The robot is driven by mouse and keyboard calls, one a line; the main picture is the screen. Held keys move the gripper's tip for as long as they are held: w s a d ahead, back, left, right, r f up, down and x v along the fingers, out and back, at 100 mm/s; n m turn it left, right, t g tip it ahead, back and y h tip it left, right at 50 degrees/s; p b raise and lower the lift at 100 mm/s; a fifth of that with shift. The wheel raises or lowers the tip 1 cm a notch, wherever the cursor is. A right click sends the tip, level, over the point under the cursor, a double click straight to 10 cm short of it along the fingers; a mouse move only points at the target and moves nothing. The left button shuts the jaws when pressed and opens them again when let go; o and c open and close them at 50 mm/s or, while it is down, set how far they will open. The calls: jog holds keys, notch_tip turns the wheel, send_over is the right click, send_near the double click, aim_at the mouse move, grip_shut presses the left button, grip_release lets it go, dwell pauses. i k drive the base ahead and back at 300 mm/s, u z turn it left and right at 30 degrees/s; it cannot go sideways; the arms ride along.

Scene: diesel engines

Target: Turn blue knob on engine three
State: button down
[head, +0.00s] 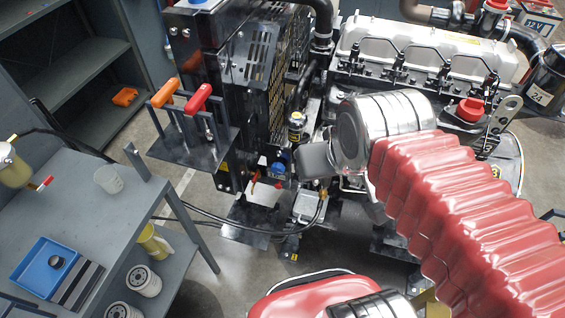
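A small blue knob (279,168) sits low on the front of the diesel engine (425,50), below a yellow-banded filter. My arm reaches in from the right. Its end, a dark grey block that seems to be my gripper (315,160), is just right of the blue knob, with a small gap between them in the picture. The fingers cannot be made out, so I cannot tell whether it is open or shut.
Black hoses (215,215) run below the knob. A grey cart (130,205) holds a blue tray (43,265) at lower left. Grey shelves (70,50) stand behind.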

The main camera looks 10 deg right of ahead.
aim_at(277, 168)
jog(key=u, duration=0.5)
jog(key=k, duration=1.3)
jog(key=u, duration=0.95)
jog(key=i, duration=1.3)
jog(key=u, duration=0.25)
